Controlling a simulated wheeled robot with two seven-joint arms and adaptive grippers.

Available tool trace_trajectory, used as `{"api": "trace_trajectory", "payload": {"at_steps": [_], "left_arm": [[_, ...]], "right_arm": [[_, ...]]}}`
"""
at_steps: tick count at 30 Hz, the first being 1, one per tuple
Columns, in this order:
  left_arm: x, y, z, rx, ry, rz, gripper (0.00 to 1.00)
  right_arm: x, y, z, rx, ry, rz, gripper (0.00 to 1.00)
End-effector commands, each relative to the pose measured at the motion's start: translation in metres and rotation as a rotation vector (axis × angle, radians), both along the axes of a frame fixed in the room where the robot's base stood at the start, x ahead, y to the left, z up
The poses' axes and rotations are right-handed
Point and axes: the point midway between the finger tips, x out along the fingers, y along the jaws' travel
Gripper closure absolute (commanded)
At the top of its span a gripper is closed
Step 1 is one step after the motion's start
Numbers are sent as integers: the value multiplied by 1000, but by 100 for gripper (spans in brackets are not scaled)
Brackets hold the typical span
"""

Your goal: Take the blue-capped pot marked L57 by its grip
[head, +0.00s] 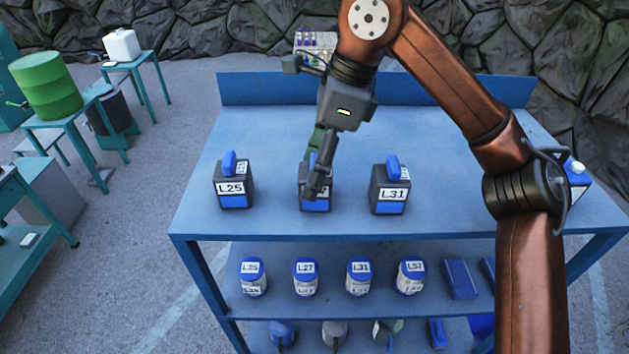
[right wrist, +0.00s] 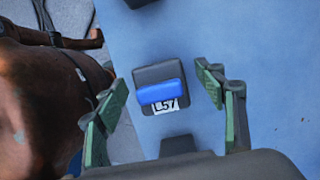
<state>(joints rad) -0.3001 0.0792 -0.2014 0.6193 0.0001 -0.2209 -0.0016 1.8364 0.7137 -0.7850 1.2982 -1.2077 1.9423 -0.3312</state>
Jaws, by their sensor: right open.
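The pot marked L57 (right wrist: 168,101) is dark with a blue raised grip on top; its label is readable in the right wrist view. In the head view it is the middle pot (head: 315,204) on the blue table, and its label and top are mostly hidden by my gripper. My right gripper (head: 318,178) points down over this pot. In the right wrist view its two green-padded fingers (right wrist: 161,88) are open, one to each side of the pot, with visible space between them and it. I cannot tell the exact height above the grip. My left gripper is not in view.
Similar pots L25 (head: 235,186) and L31 (head: 390,190) stand left and right on the table (head: 270,120). A shelf below holds several labelled jars (head: 305,278). A white-capped blue container (head: 577,180) stands at the right end. The table's back is mostly clear.

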Motion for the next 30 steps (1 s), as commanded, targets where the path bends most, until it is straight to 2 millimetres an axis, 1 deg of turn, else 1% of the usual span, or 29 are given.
{"api": "trace_trajectory", "payload": {"at_steps": [5,9,12,18,30], "left_arm": [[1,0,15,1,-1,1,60],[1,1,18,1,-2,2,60],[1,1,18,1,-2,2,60],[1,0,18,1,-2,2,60],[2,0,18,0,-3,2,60]], "right_arm": [[0,4,-24,-1,2,1,36],[0,9,-40,0,1,0,36],[0,11,-45,2,0,-1,36],[0,11,-46,2,0,-1,36],[0,11,-45,2,0,-1,64]]}}
